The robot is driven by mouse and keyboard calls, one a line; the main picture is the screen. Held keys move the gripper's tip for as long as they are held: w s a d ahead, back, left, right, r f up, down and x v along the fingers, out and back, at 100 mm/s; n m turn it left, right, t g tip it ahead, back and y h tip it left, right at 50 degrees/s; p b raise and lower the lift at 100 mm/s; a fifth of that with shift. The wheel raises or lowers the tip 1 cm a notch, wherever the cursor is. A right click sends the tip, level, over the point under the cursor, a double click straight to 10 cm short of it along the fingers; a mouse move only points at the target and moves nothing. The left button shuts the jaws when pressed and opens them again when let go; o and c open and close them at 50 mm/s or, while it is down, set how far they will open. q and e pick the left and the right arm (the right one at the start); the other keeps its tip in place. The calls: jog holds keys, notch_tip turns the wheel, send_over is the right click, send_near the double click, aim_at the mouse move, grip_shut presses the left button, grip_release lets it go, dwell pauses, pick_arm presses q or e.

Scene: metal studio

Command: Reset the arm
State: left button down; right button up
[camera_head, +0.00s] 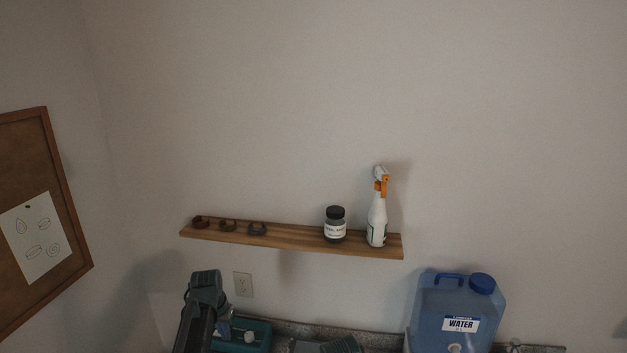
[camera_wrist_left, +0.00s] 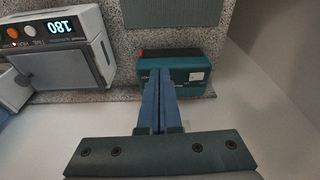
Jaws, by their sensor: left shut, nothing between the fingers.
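My left arm (camera_head: 205,300) rises at the bottom left of the head view; its fingers cannot be made out clearly there. In the left wrist view my left gripper (camera_wrist_left: 160,74) is shut, its two blue fingers together and empty. The fingertips overlap a teal box (camera_wrist_left: 195,76) on the speckled counter in that picture; whether they touch it cannot be told. The teal box also shows beside my left arm in the head view (camera_head: 258,337). My right gripper is not visible.
A wooden shelf (camera_head: 290,241) on the wall holds several small rings, a dark-lidded jar (camera_head: 335,224) and a spray bottle (camera_head: 377,220). A blue water jug (camera_head: 440,300) stands at the lower right. The upper wall is clear.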

pick_arm(q)
jog(key=s+d+n+g, duration=0.1)
jog(key=s+d, duration=0.4)
jog(key=s, duration=0.4)
jog(key=s+d+g, duration=0.1)
jog(key=s+d, duration=0.4)
jog(key=s, duration=0.5)
jog(key=s+d+f+m+b, duration=0.1)
jog(key=d+f+b, duration=0.2)
jog(key=f+b, duration=0.3)
jog(key=s+d+f+m+y+b, duration=0.1)
jog(key=s+d+f+b, duration=0.1)
jog(key=d+f+b, duration=0.2)
jog(key=s+d+f+m+b, duration=0.1)
jog(key=d+f+b, duration=0.3)
jog(key=f+b, duration=0.3)
jog(key=shift+s+f+m+g+b, duration=0.3)
jog(key=shift+f+m+b, duration=0.1)
jog(key=shift+f, duration=0.15)
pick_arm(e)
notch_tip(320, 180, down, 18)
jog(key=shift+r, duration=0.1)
pick_arm(q)
jog(key=shift+s, duration=0.1)
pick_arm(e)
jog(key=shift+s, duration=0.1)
